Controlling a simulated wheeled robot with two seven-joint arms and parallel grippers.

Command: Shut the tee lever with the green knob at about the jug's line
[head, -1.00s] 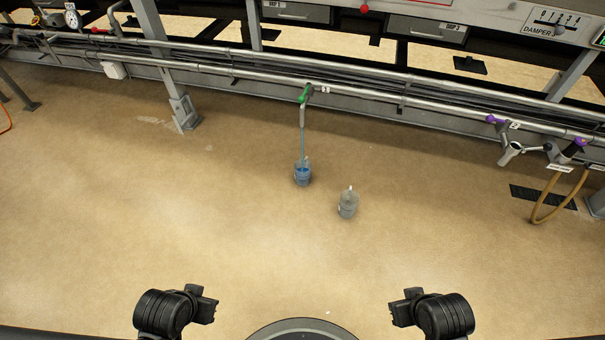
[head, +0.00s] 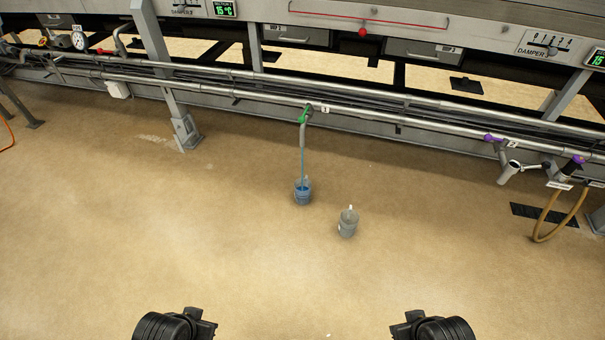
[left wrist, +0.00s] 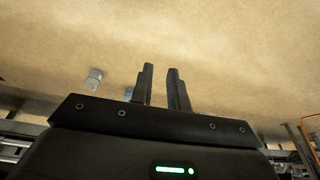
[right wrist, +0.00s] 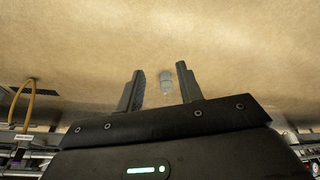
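The tee lever with the green knob (head: 305,114) is on the lower pipe, beside a tag reading 1. A blue stream runs from the spout (head: 302,134) below it into a jug (head: 303,191) on the floor, which holds blue liquid. A second, greyish jug (head: 348,222) stands apart, nearer and to the right. My left gripper (left wrist: 161,72) is open and empty, far from the lever. My right gripper (right wrist: 158,75) is open and empty; a jug (right wrist: 166,79) shows beyond its fingers. Both grippers are low in the head view, near its bottom edge.
A purple-knobbed lever (head: 492,138) with tag 2 and a hose (head: 545,222) are at the right. A grey post (head: 165,80) stands left of the green lever. The floor (head: 250,250) between me and the pipes is clear except for the jugs.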

